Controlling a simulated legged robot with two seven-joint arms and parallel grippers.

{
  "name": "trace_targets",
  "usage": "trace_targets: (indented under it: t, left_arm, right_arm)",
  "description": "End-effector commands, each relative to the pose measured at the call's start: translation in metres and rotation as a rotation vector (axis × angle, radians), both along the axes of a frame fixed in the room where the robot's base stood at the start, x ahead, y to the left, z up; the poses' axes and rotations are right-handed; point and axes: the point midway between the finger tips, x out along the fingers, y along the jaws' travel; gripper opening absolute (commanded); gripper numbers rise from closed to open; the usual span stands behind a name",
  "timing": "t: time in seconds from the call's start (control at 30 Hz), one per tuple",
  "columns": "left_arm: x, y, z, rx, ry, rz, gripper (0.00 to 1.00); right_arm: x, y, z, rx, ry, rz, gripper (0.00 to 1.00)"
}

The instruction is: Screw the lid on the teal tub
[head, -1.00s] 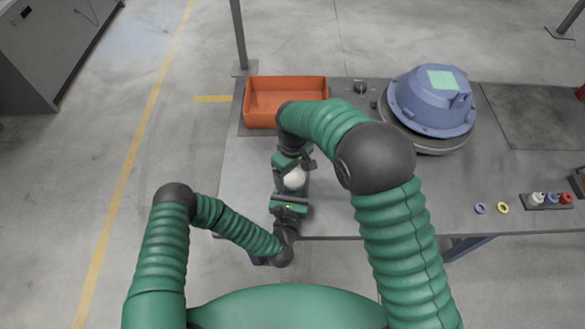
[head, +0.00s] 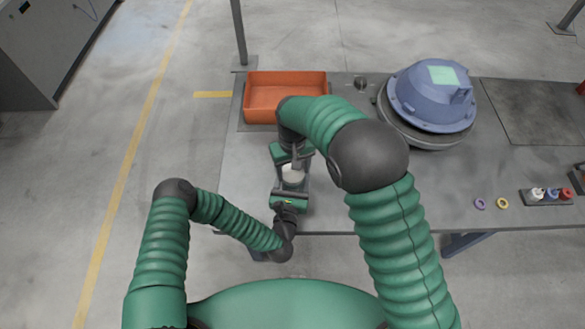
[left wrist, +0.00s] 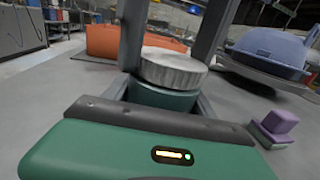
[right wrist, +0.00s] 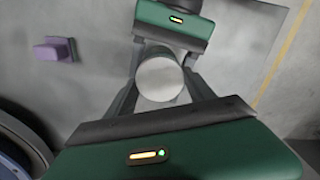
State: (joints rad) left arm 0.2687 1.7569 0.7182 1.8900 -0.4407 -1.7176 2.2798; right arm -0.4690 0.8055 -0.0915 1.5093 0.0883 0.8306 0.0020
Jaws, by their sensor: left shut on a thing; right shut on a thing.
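The teal tub (left wrist: 165,98) stands upright in the left wrist view, with the pale grey round lid (left wrist: 174,68) sitting level on its top. The lid also shows from above in the right wrist view (right wrist: 159,79) and in the head view (head: 292,174). My left gripper (head: 290,186) is shut on the tub from the near side. My right gripper (right wrist: 158,90) is shut on the lid from the far side, its fingers on either side of the rim. The thread between lid and tub is hidden.
An orange bin (head: 285,98) is at the back left of the table. A large blue housing (head: 430,95) stands on a round base right of it. A purple knobbed piece (left wrist: 275,128) lies close by on the right. Small rings and bottles are at the far right.

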Motion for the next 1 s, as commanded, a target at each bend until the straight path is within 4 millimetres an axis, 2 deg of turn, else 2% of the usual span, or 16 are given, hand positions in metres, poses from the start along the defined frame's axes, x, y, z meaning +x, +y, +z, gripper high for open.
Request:
trace_targets:
  t: [0.1,0.2,0.5,0.53,0.7,1.0]
  left_arm:
    - [-0.0001,0.0002,-0.0002,0.000,0.000,0.001,0.00]
    - [-0.0001,0.0002,-0.0002,0.000,0.001,0.001,0.00]
    - [-0.0001,0.0001,-0.0002,0.001,0.001,0.000,0.00]
    - [-0.0001,0.0000,-0.0002,0.001,0.001,0.000,0.00]
    - [-0.0001,0.0000,-0.0002,0.000,0.001,0.000,0.00]
    - [-0.0001,0.0000,-0.0002,0.000,0.001,0.000,0.00]
  right_arm:
    - [0.0002,0.0002,-0.0002,-0.002,-0.002,-0.271,0.14]
    - [0.0001,0.0005,-0.0003,-0.001,-0.002,-0.413,0.14]
    - [0.0003,0.0004,-0.0002,-0.001,-0.001,-0.457,0.14]
    - [0.0003,0.0004,-0.0001,-0.001,-0.001,-0.456,0.63]
    - [0.0001,0.0005,-0.0001,-0.001,-0.001,-0.455,0.84]
    - [0.0003,0.0004,0.0013,-0.001,-0.001,-0.454,0.84]
